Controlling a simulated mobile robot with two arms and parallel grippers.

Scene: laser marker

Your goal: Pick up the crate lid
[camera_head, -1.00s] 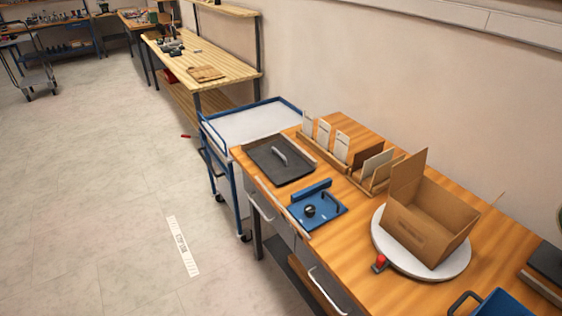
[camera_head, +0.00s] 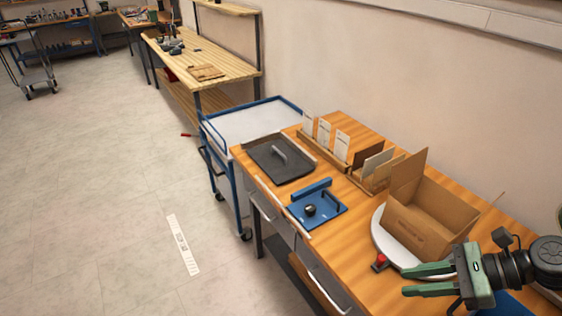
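The crate lid (camera_head: 287,171) looks like a flat dark grey panel with a raised rim and a lighter bar handle (camera_head: 279,152) across its middle. It lies flat near the far left end of the wooden bench (camera_head: 350,262). My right gripper (camera_head: 405,281) has green fingers and is at the lower right, pointing left. Its fingers are apart with nothing between them. It is well away from the lid, in front of the turntable's near edge. My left gripper is not in view.
A blue fixture plate (camera_head: 333,211) with a black knob sits beside the lid. An open cardboard box (camera_head: 420,232) stands on a white round turntable (camera_head: 381,238), with a red button (camera_head: 381,260) at its edge. A wooden card rack (camera_head: 325,153) lies behind the lid. A blue-framed cart (camera_head: 250,122) adjoins the bench.

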